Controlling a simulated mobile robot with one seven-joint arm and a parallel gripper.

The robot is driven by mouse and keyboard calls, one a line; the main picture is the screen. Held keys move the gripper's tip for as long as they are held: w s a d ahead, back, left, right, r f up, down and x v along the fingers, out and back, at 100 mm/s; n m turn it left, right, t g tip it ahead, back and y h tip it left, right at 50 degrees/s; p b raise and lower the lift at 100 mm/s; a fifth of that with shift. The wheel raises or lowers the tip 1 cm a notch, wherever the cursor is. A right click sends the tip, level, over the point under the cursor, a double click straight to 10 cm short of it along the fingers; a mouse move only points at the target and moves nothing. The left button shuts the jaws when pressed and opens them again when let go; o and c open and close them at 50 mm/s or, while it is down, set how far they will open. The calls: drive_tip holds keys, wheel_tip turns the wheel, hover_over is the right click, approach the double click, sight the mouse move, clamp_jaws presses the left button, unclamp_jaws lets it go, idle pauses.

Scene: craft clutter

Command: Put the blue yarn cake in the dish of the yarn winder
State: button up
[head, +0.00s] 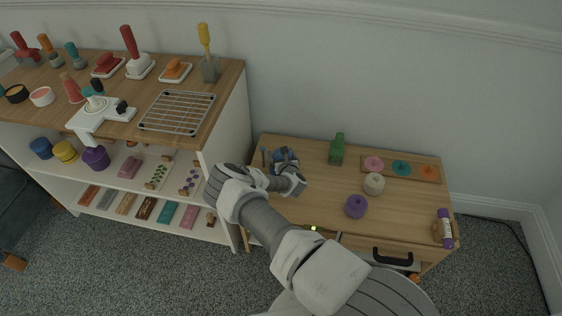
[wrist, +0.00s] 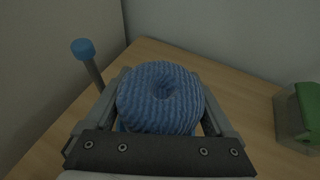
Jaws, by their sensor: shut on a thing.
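The blue yarn cake (wrist: 160,97) is a ribbed ring with a hollow centre, held between the two fingers of my gripper (wrist: 162,110) in the wrist view. In the head view my gripper (head: 287,165) is at the left back of the low wooden table, and the blue yarn (head: 279,154) shows partly behind it. I cannot tell whether the cake touches the tabletop. The yarn winder (head: 88,122) is a white device with a round dish (head: 95,104) and a dark knob, at the front edge of the higher shelf unit on the left. The dish looks empty of yarn.
A wire rack (head: 178,111) lies right of the winder. A blue-topped stick (wrist: 83,48) stands beside my gripper.

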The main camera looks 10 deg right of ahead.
drive_tip(key=shift+f+b, duration=0.8)
drive_tip(key=shift+f, duration=0.6)
drive_tip(key=shift+f, duration=0.1)
